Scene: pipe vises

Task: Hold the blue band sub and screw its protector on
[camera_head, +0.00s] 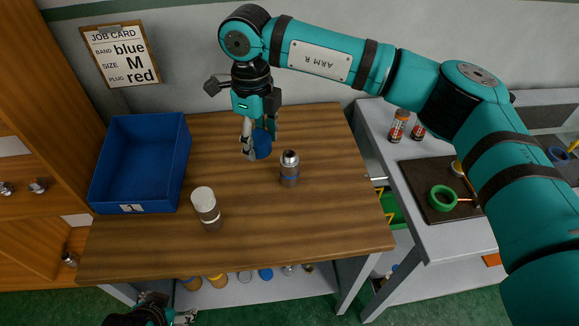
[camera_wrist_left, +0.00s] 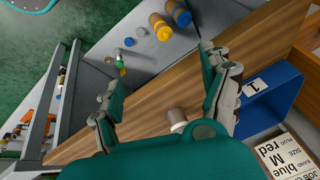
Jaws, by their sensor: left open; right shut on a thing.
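The blue band sub (camera_head: 289,170) stands upright on the wooden table, a grey metal piece with a narrow blue band and a bare top. My right gripper (camera_head: 256,143) is shut on a blue protector (camera_head: 262,145), held left of and behind the sub, apart from it. A second cylinder (camera_head: 206,210) with a whitish top stands nearer the front. My left gripper (camera_head: 168,314) is at the bottom edge, below the table front. The left wrist view shows its fingers (camera_wrist_left: 160,72) spread and empty, with a pale-topped cylinder (camera_wrist_left: 177,118) beyond them.
A blue bin (camera_head: 140,165) marked 1 stands at the table's left. The job card (camera_head: 120,55) on the wall reads band blue, size M, plug red. A grey side bench (camera_head: 430,228) at right holds a green ring (camera_head: 442,198). Several coloured pieces lie on the shelf below the table.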

